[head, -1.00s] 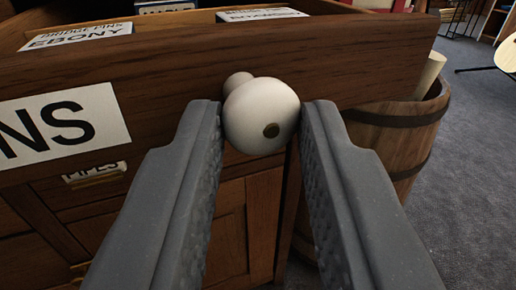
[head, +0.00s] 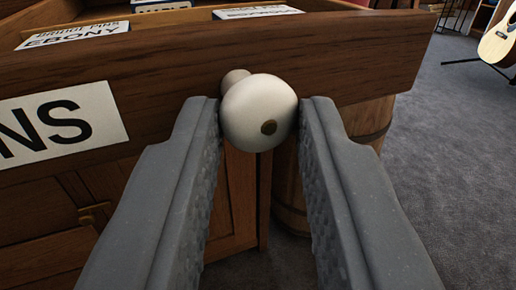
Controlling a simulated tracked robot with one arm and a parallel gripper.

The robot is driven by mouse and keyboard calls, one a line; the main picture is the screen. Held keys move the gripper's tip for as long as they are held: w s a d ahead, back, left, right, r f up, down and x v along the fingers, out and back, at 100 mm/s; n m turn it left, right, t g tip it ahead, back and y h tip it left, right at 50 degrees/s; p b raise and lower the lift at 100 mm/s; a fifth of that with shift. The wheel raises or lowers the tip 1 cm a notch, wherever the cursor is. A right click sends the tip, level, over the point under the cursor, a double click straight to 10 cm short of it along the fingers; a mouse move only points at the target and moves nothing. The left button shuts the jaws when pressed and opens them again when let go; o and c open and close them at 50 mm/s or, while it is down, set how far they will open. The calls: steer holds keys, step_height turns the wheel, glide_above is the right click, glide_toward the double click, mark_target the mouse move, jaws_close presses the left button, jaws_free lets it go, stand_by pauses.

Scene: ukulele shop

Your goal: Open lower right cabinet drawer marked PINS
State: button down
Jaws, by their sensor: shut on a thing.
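The wooden drawer front (head: 330,60) spans the upper part of the head view. Its white label (head: 65,122) shows the letters "NS", with the rest cut off at the left. A round white knob (head: 258,112) with a dark dot sticks out from the drawer front. My gripper (head: 258,125) is shut on the knob, one grey finger on each side. The drawer stands open, and boxes show inside it, one marked EBONY (head: 75,36) and another box (head: 258,13) further right.
Below the drawer is the wooden cabinet body (head: 232,200) with a small brass pull (head: 92,212). A wooden barrel (head: 290,190) stands behind at the right. A guitar (head: 498,40) on a stand is at far right. Grey carpet (head: 440,180) lies open at the right.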

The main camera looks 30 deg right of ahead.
steer(key=c, duration=1.2)
jaws_free()
steer(key=shift+d, duration=0.1)
steer(key=shift+c, duration=0.2)
steer(key=shift+s+a, duration=0.3)
steer(key=shift+s, duration=0.05)
steer(key=p+v, duration=0.1)
steer(key=v, duration=1.2)
